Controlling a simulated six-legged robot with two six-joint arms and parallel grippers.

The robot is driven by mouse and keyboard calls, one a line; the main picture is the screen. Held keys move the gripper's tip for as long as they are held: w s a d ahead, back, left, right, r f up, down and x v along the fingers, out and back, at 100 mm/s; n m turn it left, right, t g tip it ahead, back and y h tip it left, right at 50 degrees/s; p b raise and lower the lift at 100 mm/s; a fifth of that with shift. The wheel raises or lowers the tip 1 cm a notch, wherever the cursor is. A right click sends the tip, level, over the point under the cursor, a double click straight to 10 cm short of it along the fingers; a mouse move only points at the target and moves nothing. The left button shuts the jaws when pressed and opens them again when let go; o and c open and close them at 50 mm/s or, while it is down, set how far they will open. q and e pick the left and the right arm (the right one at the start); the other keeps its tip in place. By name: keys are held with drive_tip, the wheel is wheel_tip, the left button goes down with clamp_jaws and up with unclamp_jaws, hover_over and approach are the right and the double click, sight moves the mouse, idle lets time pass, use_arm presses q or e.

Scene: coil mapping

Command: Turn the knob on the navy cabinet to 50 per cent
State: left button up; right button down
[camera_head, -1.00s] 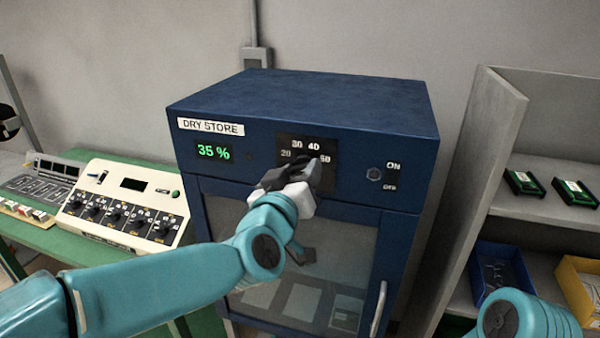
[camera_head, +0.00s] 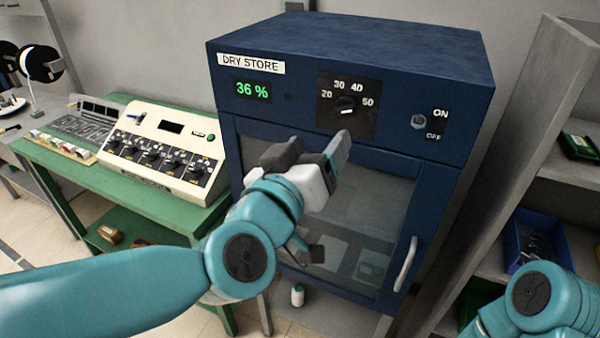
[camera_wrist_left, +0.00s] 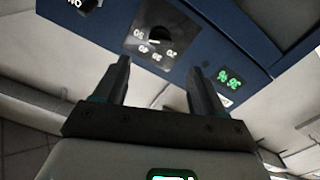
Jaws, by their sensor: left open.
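The navy cabinet (camera_head: 350,50) is labelled DRY STORE, and its green display (camera_head: 259,89) reads 36 %. The black knob (camera_head: 345,105) sits on a dark dial plate marked 20, 30, 40 and what looks like 50. Its white mark appears to lie toward the right, but its exact setting is hard to read. My left gripper (camera_head: 312,153) is open and empty, below and in front of the knob, apart from it. In the left wrist view the knob (camera_wrist_left: 158,36) shows beyond and between the open fingertips (camera_wrist_left: 158,68). My right gripper is out of view.
A toggle switch (camera_head: 419,121) marked ON and OFF is right of the dial. The cabinet's glass door has a handle (camera_head: 405,264). A control box (camera_head: 163,150) stands on a green bench to the left. A grey shelf (camera_head: 530,120) stands to the right.

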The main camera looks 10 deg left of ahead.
use_arm(q)
drive_tip(key=v, duration=0.5)
drive_tip(key=shift+s+a, duration=0.1)
drive_tip(key=shift+s, duration=0.1)
